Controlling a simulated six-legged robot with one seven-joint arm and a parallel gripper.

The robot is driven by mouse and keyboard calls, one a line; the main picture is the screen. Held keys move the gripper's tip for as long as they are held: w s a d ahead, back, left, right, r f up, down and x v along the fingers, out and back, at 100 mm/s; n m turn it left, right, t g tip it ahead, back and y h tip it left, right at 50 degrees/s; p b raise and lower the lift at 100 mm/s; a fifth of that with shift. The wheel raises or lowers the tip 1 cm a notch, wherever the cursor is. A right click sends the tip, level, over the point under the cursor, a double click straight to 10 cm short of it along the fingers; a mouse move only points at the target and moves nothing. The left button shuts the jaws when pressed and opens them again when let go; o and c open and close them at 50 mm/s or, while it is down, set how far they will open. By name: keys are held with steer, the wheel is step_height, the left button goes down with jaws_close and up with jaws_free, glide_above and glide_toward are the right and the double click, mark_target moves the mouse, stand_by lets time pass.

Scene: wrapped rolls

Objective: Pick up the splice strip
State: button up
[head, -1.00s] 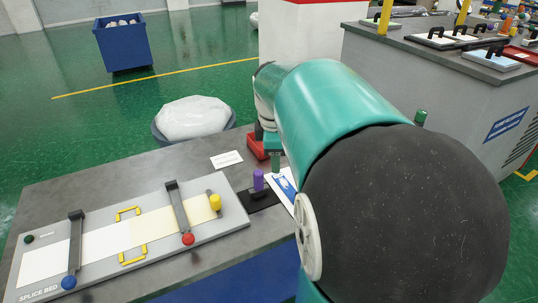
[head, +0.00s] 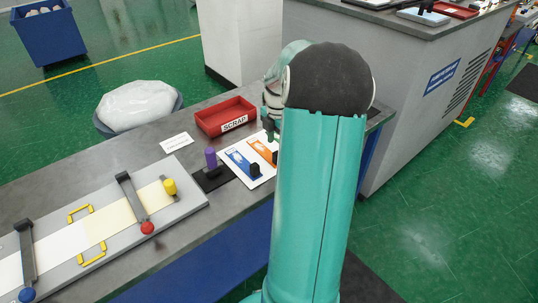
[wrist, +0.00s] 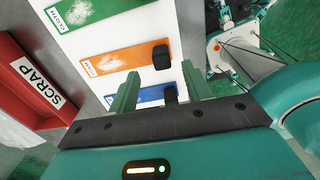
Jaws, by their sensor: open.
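A white card (head: 226,156) on the bench carries coloured strips with black blocks at their ends. I cannot tell which of them is the splice strip. The blue strip (head: 240,162) and orange strip (head: 262,149) show in the head view. The wrist view shows a green strip (wrist: 88,12), the orange strip (wrist: 118,59) with its black block (wrist: 160,55), and the blue strip (wrist: 150,95), partly behind a finger. My gripper (wrist: 161,88) is open and empty, its two green fingers over the card near the blue strip's block (wrist: 170,95). My arm hides part of the card in the head view.
A red SCRAP tray (head: 226,117) stands behind the card. A purple-handled tool (head: 211,158) is on a black pad beside it. The splice bed (head: 185,208) with clamp arms lies at left.

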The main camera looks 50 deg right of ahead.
mark_target(277, 153)
step_height(277, 153, down, 6)
steer(key=shift+s+r, duration=0.1)
steer(key=shift+r, duration=0.05)
steer(key=shift+c, duration=0.4)
jaws_close()
